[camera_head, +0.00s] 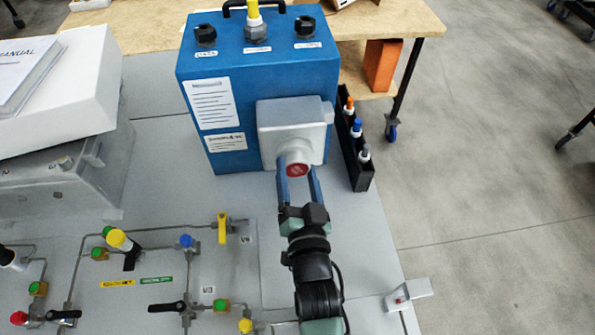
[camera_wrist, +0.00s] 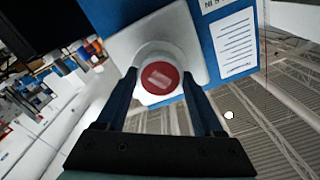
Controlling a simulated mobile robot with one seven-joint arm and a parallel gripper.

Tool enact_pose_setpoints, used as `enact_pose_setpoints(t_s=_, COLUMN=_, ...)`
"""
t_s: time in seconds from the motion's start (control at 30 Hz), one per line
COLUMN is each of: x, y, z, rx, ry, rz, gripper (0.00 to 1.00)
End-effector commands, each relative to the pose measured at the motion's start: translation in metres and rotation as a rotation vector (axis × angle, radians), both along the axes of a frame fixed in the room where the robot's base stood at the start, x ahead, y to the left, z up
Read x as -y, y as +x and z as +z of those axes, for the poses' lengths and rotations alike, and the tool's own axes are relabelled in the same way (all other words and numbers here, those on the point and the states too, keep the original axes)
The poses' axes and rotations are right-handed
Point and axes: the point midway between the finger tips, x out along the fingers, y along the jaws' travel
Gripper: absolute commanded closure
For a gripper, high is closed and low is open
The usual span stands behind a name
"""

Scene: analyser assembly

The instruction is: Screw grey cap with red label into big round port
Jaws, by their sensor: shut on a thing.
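The cap with the round red label (camera_head: 296,169) is at the front of the grey square housing (camera_head: 292,119) on the blue analyser box (camera_head: 255,81). In the wrist view the red label (camera_wrist: 160,78) faces the camera, with a pale rim around it, in front of the pale housing plate (camera_wrist: 128,42). My gripper (camera_head: 297,175) is shut on the cap, one blue finger on each side; the fingers also show in the wrist view (camera_wrist: 160,88). The port itself is hidden behind the cap, so I cannot tell how deep the cap sits.
A black rack (camera_head: 355,150) with several coloured-top bottles stands right of the box. Piping with valves (camera_head: 150,255) covers the panel at lower left. A white box (camera_head: 70,95) with a manual lies at left.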

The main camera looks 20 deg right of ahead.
Motion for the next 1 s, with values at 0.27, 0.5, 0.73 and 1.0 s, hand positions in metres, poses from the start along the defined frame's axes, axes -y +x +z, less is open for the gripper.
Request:
enact_pose_setpoints(t_s=0.27, x=0.0012, y=-0.0005, z=-0.0013, rx=0.028, ry=0.107, rz=-0.002, gripper=1.0)
enact_pose_setpoints(t_s=0.5, x=0.0018, y=-0.0003, z=-0.002, rx=0.167, ry=0.584, rz=-0.004, gripper=1.0)
enact_pose_setpoints(t_s=0.73, x=0.0019, y=0.0, z=-0.0021, rx=0.301, ry=1.053, rz=-0.003, gripper=1.0)
enact_pose_setpoints(t_s=1.0, x=0.0022, y=0.0003, z=-0.0021, rx=0.463, ry=1.613, rz=-0.003, gripper=1.0)
